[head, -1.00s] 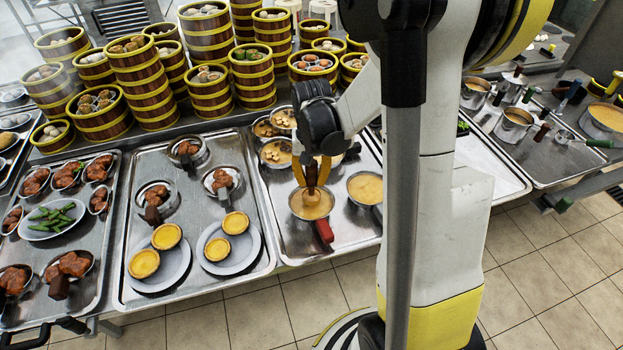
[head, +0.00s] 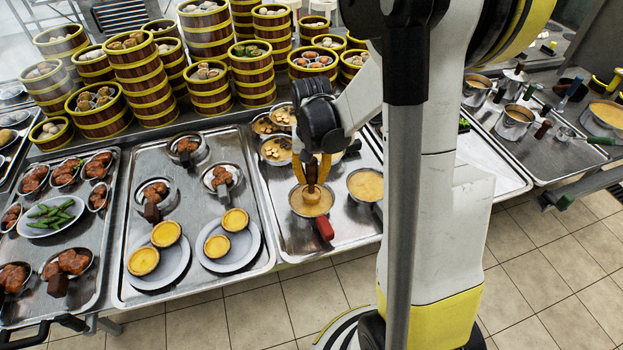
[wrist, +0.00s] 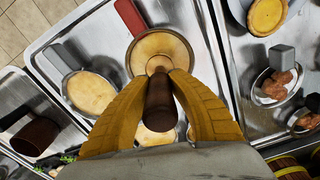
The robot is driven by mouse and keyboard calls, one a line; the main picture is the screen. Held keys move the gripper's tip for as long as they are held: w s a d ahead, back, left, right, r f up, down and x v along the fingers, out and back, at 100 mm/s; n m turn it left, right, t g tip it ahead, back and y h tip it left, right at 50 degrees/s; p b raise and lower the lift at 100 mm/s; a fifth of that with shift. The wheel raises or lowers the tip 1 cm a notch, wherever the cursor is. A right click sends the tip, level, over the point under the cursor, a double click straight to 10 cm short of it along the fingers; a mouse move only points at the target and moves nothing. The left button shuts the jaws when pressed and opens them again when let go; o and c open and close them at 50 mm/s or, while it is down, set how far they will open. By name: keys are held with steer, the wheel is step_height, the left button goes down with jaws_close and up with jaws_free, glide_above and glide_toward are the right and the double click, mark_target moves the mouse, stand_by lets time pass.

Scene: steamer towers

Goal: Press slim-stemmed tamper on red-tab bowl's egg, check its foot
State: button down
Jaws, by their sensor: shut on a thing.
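My gripper (head: 312,180) is shut on the dark brown stem of a tamper (wrist: 160,104), held upright between its yellow fingers. The tamper's pale round foot (head: 312,196) is over the middle of the red-tab bowl (head: 297,207). In the wrist view the foot (wrist: 159,64) is partly hidden by the stem. The bowl is a round metal one with a red tab handle (head: 325,229), which also shows in the wrist view (wrist: 131,17). Yellow egg (wrist: 150,45) fills it. I cannot tell whether the foot touches the egg, and its underside is hidden.
A second bowl of egg (head: 365,188) stands close to the right on the same metal tray (head: 290,245). Bowls with toppings (head: 276,150) stand behind. Plates of tarts (head: 231,246) are on the left tray. Tall bamboo steamers (head: 252,75) line the back.

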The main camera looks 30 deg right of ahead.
mark_target(312, 165)
steer(key=shift+f+b, duration=0.75)
steer(key=shift+f, duration=0.1)
steer(key=shift+r, duration=0.2)
steer(key=shift+r+p, duration=0.35)
steer(key=shift+p, duration=0.05)
stand_by(0.4)
steer(key=shift+r+p, duration=1.9)
steer(key=shift+r, duration=0.7)
